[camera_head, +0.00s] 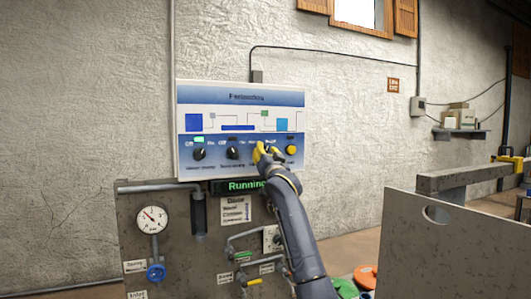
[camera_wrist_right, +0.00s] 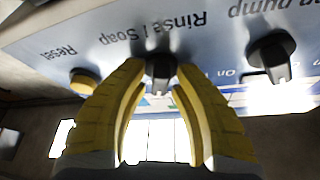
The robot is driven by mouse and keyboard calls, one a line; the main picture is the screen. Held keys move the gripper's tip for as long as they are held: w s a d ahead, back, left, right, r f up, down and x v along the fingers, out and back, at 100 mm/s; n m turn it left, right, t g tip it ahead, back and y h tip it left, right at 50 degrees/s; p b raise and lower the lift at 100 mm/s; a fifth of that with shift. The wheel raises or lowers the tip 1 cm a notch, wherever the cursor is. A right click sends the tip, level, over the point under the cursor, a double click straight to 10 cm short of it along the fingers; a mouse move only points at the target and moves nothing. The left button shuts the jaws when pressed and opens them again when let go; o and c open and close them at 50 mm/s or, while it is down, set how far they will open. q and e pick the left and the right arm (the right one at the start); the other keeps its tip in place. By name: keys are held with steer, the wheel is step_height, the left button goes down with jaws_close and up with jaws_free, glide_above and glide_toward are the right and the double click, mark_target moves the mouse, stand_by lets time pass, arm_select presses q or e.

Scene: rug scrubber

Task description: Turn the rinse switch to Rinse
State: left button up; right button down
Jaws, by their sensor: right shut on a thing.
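The control panel (camera_head: 240,121) is a white and blue board on the wall. Its rinse switch is a dark knob (camera_wrist_right: 160,72) under the label "Rinse / Soap", which reads upside down in the right wrist view. My right gripper (camera_head: 266,152) has yellow fingers and is at this knob. In the right wrist view the fingertips (camera_wrist_right: 160,78) are shut on the knob from both sides. The gripper hides the knob in the head view. Its exact turn is hard to tell. My left gripper is not in view.
A yellow Reset button (camera_head: 291,150) is right of the gripper; it also shows in the wrist view (camera_wrist_right: 84,82). Two dark knobs, (camera_head: 199,154) and (camera_head: 232,153), are to its left. A green "Running" display (camera_head: 243,186) is below. A grey panel (camera_head: 450,245) stands at right.

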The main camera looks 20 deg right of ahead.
steer(key=n+y, duration=0.1)
steer(key=n, duration=0.2)
steer(key=n+y, duration=0.2)
steer(key=n, duration=0.1)
steer(key=shift+d+r+n+y, duration=0.1)
steer(key=shift+d+n+y, duration=0.05)
steer(key=shift+n+y, duration=0.2)
steer(key=n+y, duration=0.2)
steer(key=n, duration=0.2)
steer(key=n+g+y, duration=0.1)
steer(key=n+y, duration=0.1)
steer(key=n, duration=0.2)
steer(key=shift+n, duration=0.45)
steer(key=c, duration=1.4)
jaws_free()
steer(key=shift+a, duration=0.2)
steer(key=shift+o, duration=0.2)
steer(key=shift+s+d+f, duration=0.1)
steer(key=shift+s+f, duration=0.15)
steer(key=shift+s, duration=0.1)
steer(key=v, duration=1.1)
steer(key=shift+r, duration=0.15)
